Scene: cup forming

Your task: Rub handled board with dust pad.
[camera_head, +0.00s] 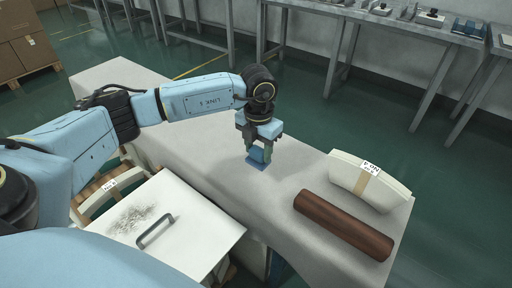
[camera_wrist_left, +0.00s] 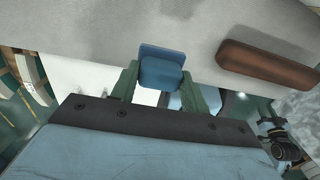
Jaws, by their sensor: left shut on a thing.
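The dust pad (camera_head: 257,163) is a small blue block with a flat blue base. It is at the middle of the grey table, and also shows in the left wrist view (camera_wrist_left: 162,70). My left gripper (camera_head: 260,150) points down and is shut on the pad; I cannot tell whether the pad touches the table. The handled board (camera_head: 205,225) is a white panel with a grey handle (camera_head: 156,231) at the lower left. A patch of dark dust (camera_head: 138,218) lies on it, left of the handle. The pad is apart from the board. My right gripper is not in view.
A brown roller (camera_head: 343,224) lies on the grey table (camera_head: 215,165) at the right, in front of a curved white stack (camera_head: 369,182) with a label. Another labelled curved piece (camera_head: 108,190) is behind the board. The table's left part is clear.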

